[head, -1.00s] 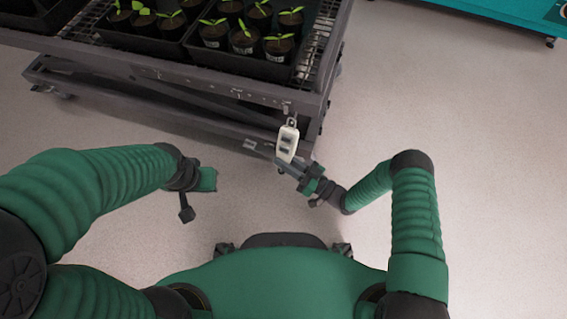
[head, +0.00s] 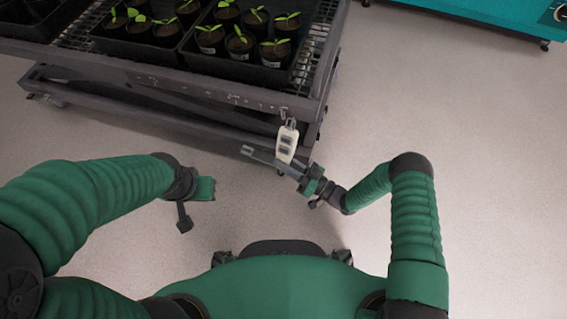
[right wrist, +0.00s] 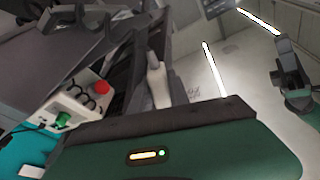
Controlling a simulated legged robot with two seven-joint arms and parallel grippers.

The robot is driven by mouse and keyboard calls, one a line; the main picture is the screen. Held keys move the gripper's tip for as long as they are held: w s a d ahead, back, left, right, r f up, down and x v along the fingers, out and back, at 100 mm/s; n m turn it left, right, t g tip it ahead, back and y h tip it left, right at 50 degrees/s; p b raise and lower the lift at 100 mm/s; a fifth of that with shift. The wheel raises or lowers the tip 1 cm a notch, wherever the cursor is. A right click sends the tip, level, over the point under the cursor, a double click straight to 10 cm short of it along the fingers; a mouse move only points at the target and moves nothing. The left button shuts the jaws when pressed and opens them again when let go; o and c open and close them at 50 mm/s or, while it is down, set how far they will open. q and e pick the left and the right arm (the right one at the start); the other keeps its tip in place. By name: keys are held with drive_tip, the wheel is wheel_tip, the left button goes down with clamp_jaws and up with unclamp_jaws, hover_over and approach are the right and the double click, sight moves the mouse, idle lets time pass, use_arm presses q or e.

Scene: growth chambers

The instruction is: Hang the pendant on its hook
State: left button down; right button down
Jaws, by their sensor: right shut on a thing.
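The pendant (head: 287,141), a small white box with dark buttons, is upright at the near right corner of the plant cart. My right gripper (head: 266,157) is shut on it low down, with dark fingers showing to its left. In the right wrist view a pale, narrow piece, likely the pendant (right wrist: 157,85), stands between dark fingers. Small metal hardware, likely the hook (head: 283,112), is on the cart's edge just above the pendant's top. Whether they are joined cannot be told. My left gripper (head: 200,189) is to the left, away from the pendant; its jaws are unclear.
The grey cart (head: 160,78) carries black trays of potted seedlings (head: 240,45). A teal cabinet (head: 490,15) stands at the back right. Pale floor (head: 430,100) is clear to the right. A white control box with a red button (right wrist: 75,110) shows in the right wrist view.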

drive_tip(key=shift+f, duration=0.1)
drive_tip(key=shift+f+b, duration=0.9)
drive_tip(key=shift+b, duration=0.05)
drive_tip(key=c, duration=0.9)
unclamp_jaws()
drive_tip(key=shift+v, duration=5)
